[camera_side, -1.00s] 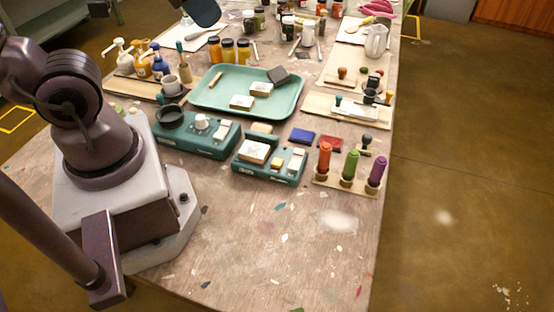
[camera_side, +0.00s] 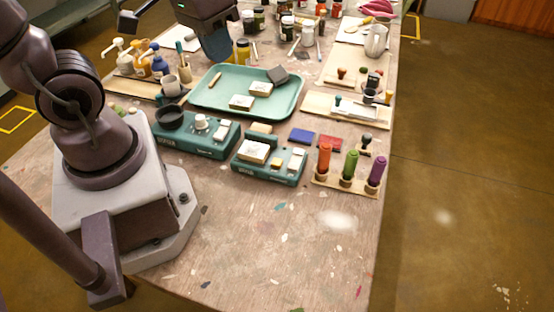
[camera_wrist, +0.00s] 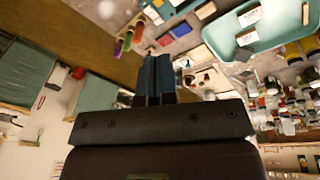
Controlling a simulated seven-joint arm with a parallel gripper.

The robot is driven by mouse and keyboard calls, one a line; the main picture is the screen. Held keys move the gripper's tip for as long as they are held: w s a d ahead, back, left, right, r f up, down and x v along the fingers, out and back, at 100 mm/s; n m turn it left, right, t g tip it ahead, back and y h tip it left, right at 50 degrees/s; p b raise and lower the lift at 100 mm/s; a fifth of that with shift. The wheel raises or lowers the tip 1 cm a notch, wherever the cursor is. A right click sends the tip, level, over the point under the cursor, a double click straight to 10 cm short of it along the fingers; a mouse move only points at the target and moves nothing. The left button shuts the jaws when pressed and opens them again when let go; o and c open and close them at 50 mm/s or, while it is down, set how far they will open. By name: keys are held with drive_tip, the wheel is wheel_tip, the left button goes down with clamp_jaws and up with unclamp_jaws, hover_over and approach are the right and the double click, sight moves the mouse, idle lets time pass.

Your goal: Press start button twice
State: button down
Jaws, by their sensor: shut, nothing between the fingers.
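Two teal devices stand at the middle of the table in the side view. The left device (camera_side: 190,137) carries a black round dish, a white knob (camera_side: 200,121) and pale buttons (camera_side: 222,129). The right device (camera_side: 262,174) carries a pale block, a yellow button (camera_side: 277,163) and a pale button (camera_side: 297,159). I cannot read which one is marked start. My gripper (camera_side: 218,48) is held in the air at the far side, apart from both devices. Its blue fingers (camera_wrist: 157,78) are together and empty in the wrist view.
A green tray (camera_side: 220,105) with blocks lies behind the devices. Jars (camera_side: 243,50) and pump bottles (camera_side: 160,66) stand further back. Orange, green and purple stampers (camera_side: 350,164) stand in a rack at the right. The front of the table is mostly clear.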

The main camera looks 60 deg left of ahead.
wheel_tip(320, 180, down, 9)
drive_tip(key=w+d+n+g+h, duration=0.25)
drive_tip(key=n+h, duration=0.25)
drive_tip(key=n, duration=0.7)
drive_tip(key=n+t+h, duration=0.2)
drive_tip(key=n+t, duration=0.3)
drive_tip(key=n, duration=1.3)
hover_over(278, 159)
drive_tip(key=shift+g, duration=0.25)
drive_tip(key=shift+f, duration=2.6)
drive_tip(key=shift+f, duration=4.4)
drive_tip(key=shift+f, duration=0.4)
